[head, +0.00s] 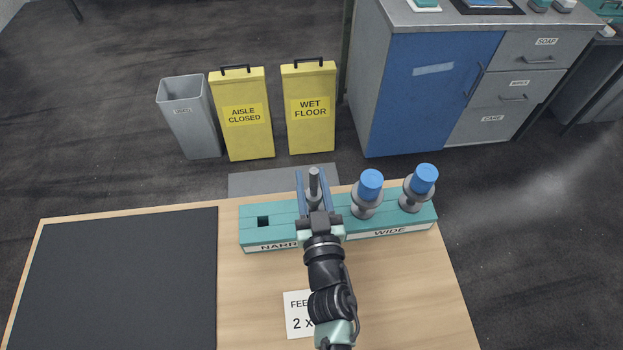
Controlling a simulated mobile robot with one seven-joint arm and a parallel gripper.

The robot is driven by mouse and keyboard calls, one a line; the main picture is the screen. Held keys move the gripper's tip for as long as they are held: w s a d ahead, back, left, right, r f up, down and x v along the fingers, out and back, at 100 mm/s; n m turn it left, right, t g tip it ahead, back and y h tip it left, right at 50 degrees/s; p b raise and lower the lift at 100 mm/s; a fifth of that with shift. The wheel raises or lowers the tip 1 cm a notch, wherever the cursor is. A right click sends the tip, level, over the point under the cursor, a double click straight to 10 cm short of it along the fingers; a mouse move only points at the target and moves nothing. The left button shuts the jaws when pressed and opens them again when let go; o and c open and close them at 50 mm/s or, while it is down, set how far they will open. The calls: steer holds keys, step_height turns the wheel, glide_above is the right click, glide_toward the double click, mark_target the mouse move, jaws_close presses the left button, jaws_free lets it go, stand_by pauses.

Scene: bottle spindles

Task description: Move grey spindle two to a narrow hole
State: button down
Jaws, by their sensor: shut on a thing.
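A grey spindle (314,180) stands upright between the blue fingers of my gripper (312,184), over the middle of the teal rack. My gripper is shut on it. The spindle's lower end is hidden by my gripper, so I cannot tell whether it sits in the rack or hangs above it. The teal rack (246,240) lies along the table's far edge, marked "NARR..." at left and "WIDE" at right. An empty square narrow hole (263,221) shows at its left end. My gripper hides part of the rack's middle.
Two grey spindles with blue tops (370,186) (424,179) stand at the rack's wide end, close to my gripper's right. A black mat (125,280) covers the table's left. A white card (297,318) lies partly under my arm. Yellow signs (242,138) stand beyond the table.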

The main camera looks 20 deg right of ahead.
steer(key=shift+f, duration=0.4)
steer(key=shift+f+b, duration=0.4)
steer(key=shift+b, duration=0.15)
steer(key=shift+c, duration=2.1)
jaws_free()
steer(key=shift+f, duration=0.1)
steer(key=shift+s, duration=0.1)
